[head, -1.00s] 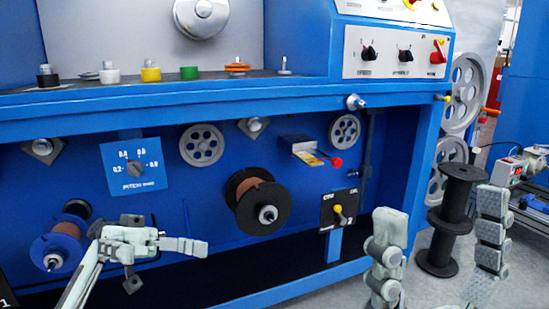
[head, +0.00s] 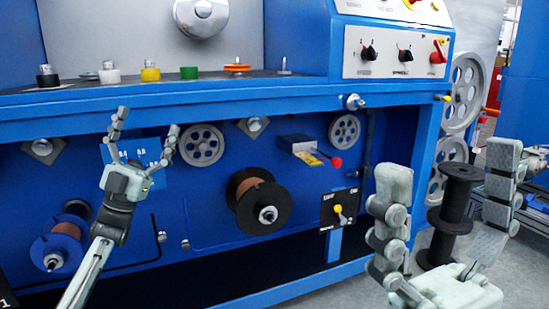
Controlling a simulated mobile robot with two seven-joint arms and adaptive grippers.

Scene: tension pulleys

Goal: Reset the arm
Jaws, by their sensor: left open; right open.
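My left gripper (head: 146,120) is open and empty, its fingers pointing up in front of the blue machine (head: 300,200). It covers most of the blue dial panel (head: 150,150) behind it. My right gripper (head: 452,180) is open and empty at the lower right, its two thick fingers pointing up and wide apart. A black spool (head: 455,215) stands on the floor behind it, showing between the fingers. Neither gripper visibly holds anything.
A spool with brown winding (head: 258,200) and grey pulleys (head: 203,146) are mounted on the machine front. A lever switch box (head: 340,209) sits left of my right gripper. Colored pulleys (head: 150,72) stand on the ledge. Grey floor (head: 340,290) is clear at the lower middle.

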